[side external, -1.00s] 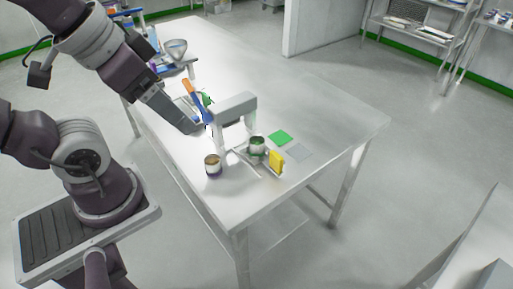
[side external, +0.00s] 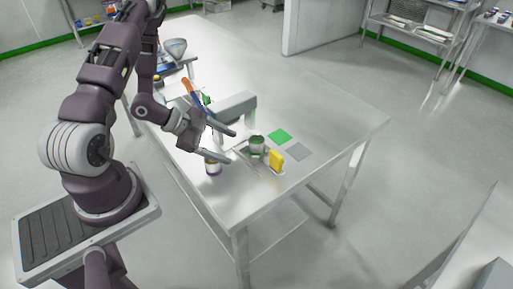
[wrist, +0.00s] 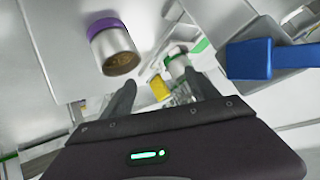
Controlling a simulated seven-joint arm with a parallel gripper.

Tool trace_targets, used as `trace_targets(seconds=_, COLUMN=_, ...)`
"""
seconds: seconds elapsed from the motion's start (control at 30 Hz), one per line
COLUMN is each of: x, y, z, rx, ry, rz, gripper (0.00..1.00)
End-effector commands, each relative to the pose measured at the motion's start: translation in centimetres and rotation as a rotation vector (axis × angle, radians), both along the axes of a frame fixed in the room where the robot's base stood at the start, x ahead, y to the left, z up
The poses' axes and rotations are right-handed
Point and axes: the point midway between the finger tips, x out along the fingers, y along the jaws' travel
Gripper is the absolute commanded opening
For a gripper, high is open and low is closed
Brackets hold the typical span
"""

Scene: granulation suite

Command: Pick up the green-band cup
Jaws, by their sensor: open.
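The green-band cup (side external: 257,146) stands upright on the table, pale with a green band, beside a yellow block. It also shows in the wrist view (wrist: 177,67), beyond and between my fingertips. My gripper (side external: 234,147) is open and empty, left of the cup and apart from it, with its fingers pointing toward it. The fingers (wrist: 161,77) also show spread in the wrist view. A purple-band cup (wrist: 113,50) is to the left there; in the side view it (side external: 213,169) stands partly hidden below a finger.
A yellow block (side external: 277,160) stands close right of the green-band cup. A grey arch-shaped stand (side external: 236,106) rises just behind my gripper. Green (side external: 280,136) and grey (side external: 299,151) squares lie on the table (side external: 335,125). A blue-headed tool (wrist: 250,60) is at right in the wrist view.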

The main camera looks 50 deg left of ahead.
Motion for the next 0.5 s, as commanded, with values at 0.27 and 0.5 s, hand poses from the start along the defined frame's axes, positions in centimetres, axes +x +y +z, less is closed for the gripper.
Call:
trace_targets(seconds=0.27, x=-3.2, y=2.7, z=0.3, rx=-0.494, ry=-0.222, rz=0.302, gripper=0.69)
trace_targets(seconds=0.5, x=0.4, y=1.3, z=-0.3, rx=-0.528, ry=-0.243, rz=0.318, gripper=0.69)
